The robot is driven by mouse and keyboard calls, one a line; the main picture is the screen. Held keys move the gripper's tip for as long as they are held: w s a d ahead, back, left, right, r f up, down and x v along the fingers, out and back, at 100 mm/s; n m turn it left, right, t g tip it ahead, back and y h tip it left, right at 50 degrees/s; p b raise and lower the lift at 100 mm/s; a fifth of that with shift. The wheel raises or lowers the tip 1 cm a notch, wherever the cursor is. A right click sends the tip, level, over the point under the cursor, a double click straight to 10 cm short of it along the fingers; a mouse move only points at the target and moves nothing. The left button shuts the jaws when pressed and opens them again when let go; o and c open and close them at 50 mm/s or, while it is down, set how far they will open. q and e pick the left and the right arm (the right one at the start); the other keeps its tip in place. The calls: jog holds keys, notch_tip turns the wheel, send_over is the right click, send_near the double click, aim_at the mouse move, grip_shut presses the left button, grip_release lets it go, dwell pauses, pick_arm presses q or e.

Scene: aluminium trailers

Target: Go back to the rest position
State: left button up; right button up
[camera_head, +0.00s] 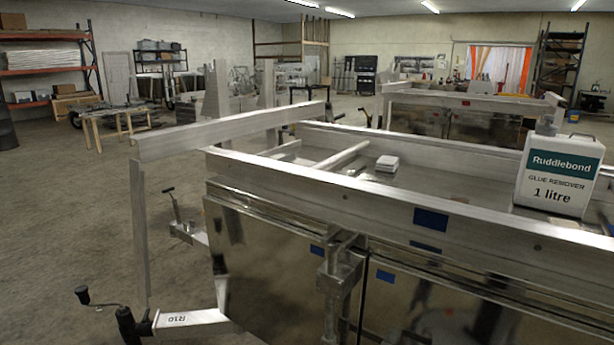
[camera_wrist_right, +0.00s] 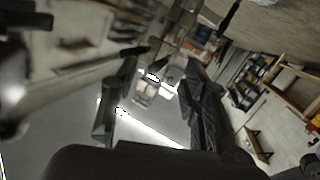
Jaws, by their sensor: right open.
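My right gripper (camera_wrist_right: 160,65) shows in the right wrist view. Its two dark fingers are spread apart with nothing held between them. A pale surface with a bright edge lies beyond the fingers, and the background is tilted and blurred. Neither of my grippers shows in the head view, so I cannot tell from it where they are relative to the trailer. My left gripper is in neither view.
An aluminium trailer (camera_head: 310,183) fills the front right. On it are a white glue remover bottle (camera_head: 556,175) and a small white stack (camera_head: 387,163). A second trailer (camera_head: 465,101) stands behind. Open concrete floor (camera_head: 60,230) lies to the left.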

jog(key=s+a+f+m+g+h+p, duration=0.1)
jog(key=s+f+m+h, duration=0.15)
jog(key=f, duration=0.45)
jog(key=s+a+f+m+g+h, duration=0.1)
jog(key=s+a+f+h, duration=0.2)
jog(key=f, duration=0.5)
jog(key=s+f+m+g+h+p, duration=0.1)
jog(key=s+f+m+g+h, duration=0.1)
jog(key=f+h, duration=0.35)
jog(key=s+a+f+m+g, duration=0.1)
jog(key=s+a+f+g, duration=0.3)
jog(key=s+a+f, duration=0.2)
jog(key=s+a+f+g+y+p, duration=0.1)
jog(key=s+a+f+g, duration=0.3)
jog(key=s+a+f, duration=0.3)
jog(key=s+a, duration=0.4)
jog(key=a, duration=0.2)
jog(key=shift+s+m+p, duration=0.25)
jog(key=shift+m+p, duration=0.05)
jog(key=shift+m, duration=0.05)
jog(key=shift+f, duration=0.1)
